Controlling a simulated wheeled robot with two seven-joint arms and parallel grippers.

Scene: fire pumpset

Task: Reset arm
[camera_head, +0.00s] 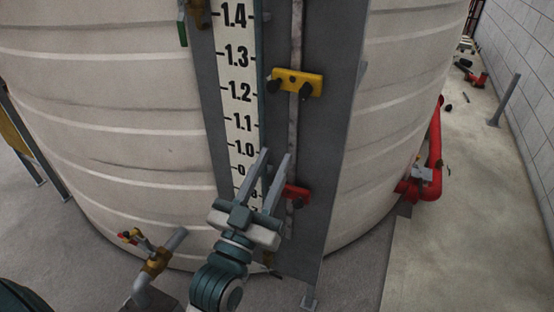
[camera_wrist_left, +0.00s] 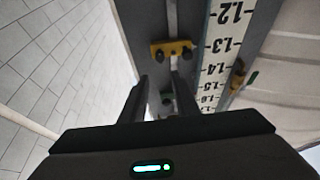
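My left gripper (camera_head: 277,172) is in front of the tank's level gauge in the head view, its two grey fingers pointing up and apart. Nothing shows between them. Its fingers also show in the left wrist view (camera_wrist_left: 160,98). The white gauge scale (camera_head: 238,90) with black numbers is just left of the fingers. A yellow marker block (camera_head: 297,81) with dark knobs sits above the fingertips on the grey plate; it also shows in the left wrist view (camera_wrist_left: 172,48). A red marker block (camera_head: 297,193) is right beside the gripper, partly hidden. My right gripper is not in view.
The big cream tank (camera_head: 110,130) fills the left and middle. A brass valve on a pipe (camera_head: 155,262) stands low at left. Red piping (camera_head: 432,165) runs along the tank's right side. The floor (camera_head: 465,210) at right is largely clear, up to a block wall (camera_head: 525,70).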

